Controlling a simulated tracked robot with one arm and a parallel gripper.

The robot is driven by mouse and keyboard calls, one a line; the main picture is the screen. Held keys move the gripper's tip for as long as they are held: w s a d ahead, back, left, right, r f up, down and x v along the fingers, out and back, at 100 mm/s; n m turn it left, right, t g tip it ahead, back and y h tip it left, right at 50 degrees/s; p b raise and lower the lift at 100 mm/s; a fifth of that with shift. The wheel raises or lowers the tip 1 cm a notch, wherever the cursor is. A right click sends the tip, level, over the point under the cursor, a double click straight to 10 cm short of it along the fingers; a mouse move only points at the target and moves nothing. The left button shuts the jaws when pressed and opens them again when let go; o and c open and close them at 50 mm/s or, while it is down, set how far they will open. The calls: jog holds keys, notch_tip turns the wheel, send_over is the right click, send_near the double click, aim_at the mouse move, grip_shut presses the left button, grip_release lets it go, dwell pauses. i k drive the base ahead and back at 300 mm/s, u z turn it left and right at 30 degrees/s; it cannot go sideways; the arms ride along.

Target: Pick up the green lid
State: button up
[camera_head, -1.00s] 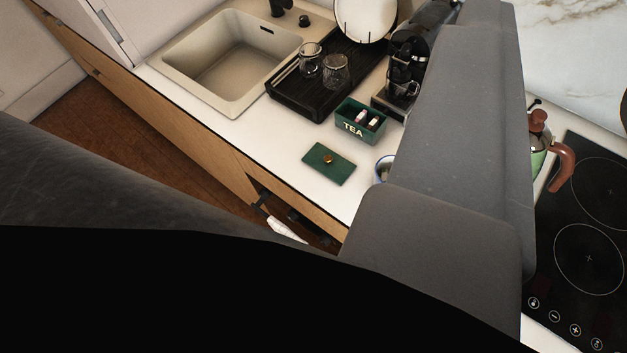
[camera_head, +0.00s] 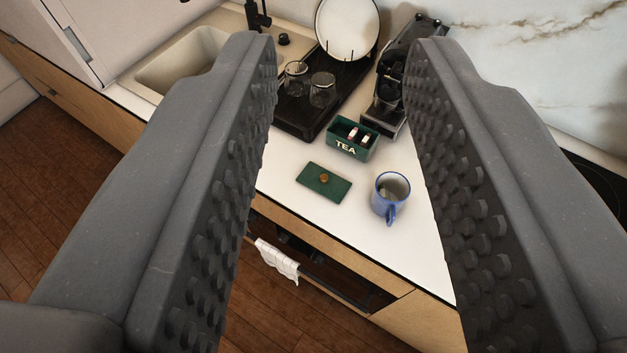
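The green lid (camera_head: 338,190) is a flat rectangle with a small brown round knob (camera_head: 323,179). It lies on the white counter, in front of the open green TEA box (camera_head: 361,149), which holds a few small packets. My gripper (camera_head: 340,65) is open and empty. Its two grey studded fingers stand wide apart at the left and right of the view. The lid shows in the gap between them, beyond and below the gripper, with nothing touching it.
A blue mug (camera_head: 379,205) stands right of the lid. Behind are a black drying tray (camera_head: 299,126) with glasses and a plate (camera_head: 347,28), and a dark coffee machine (camera_head: 385,97). The sink (camera_head: 178,66) is at left, a cooktop (camera_head: 598,180) at far right. A towel (camera_head: 277,260) hangs below the counter's front edge.

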aim_at(324, 182)
jog(key=z, duration=0.5)
jog(key=k, duration=1.15)
jog(key=i, duration=1.8)
jog(key=u, duration=0.15)
